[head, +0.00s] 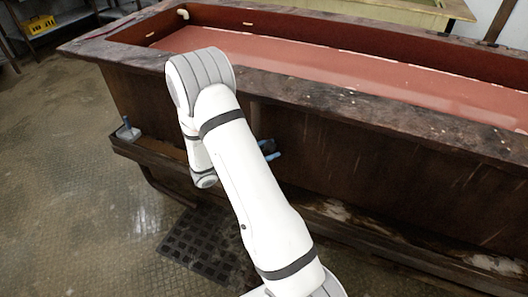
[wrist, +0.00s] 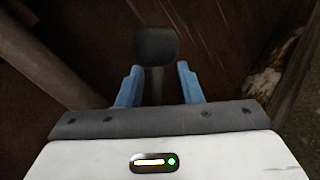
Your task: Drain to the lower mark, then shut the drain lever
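A long dark tank (head: 330,150) holds reddish liquid (head: 320,65), its surface below the rim. Small pale marks (head: 152,34) show on the inner wall above the liquid; I cannot tell which is the lower mark. In the wrist view a lever with a dark rounded knob (wrist: 155,45) stands with its stem between my blue fingers. My gripper (wrist: 157,75) is open around the stem, with a gap on each side. In the head view my gripper (head: 274,152) shows partly behind my arm, by the tank's front wall. The drain outlet is not visible.
A small blue-topped fitting (head: 127,130) sits on the ledge (head: 150,150) along the tank's left front. A dark grating (head: 205,245) lies on the floor below. A white pipe end (head: 183,14) shows at the tank's far left corner. The floor at left is clear.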

